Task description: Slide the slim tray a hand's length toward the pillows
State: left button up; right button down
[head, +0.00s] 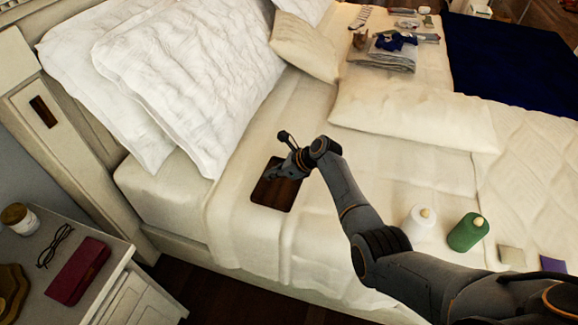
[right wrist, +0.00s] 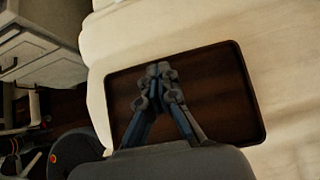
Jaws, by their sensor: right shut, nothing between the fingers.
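The slim tray (head: 272,194) is a flat, dark brown rectangle with rounded corners, lying on the cream bedding near the bed's front edge. My right gripper (head: 272,175) is over the tray's far part in the head view, its fingers shut and empty. In the right wrist view the closed fingertips (right wrist: 160,68) are over the tray surface (right wrist: 225,95); I cannot tell whether they touch it. The white pillows (head: 190,70) lie at the head of the bed, up and left of the tray. My left gripper is not in view.
Bare bedding lies between tray and pillows. A white bottle (head: 420,226) and a green bottle (head: 467,234) are right of my arm. A cream cushion (head: 305,46) and folded laundry (head: 385,55) lie farther back. A nightstand (head: 118,275) holds glasses (head: 55,246) and a red case (head: 78,271).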

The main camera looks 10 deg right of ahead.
jog(key=v, duration=1)
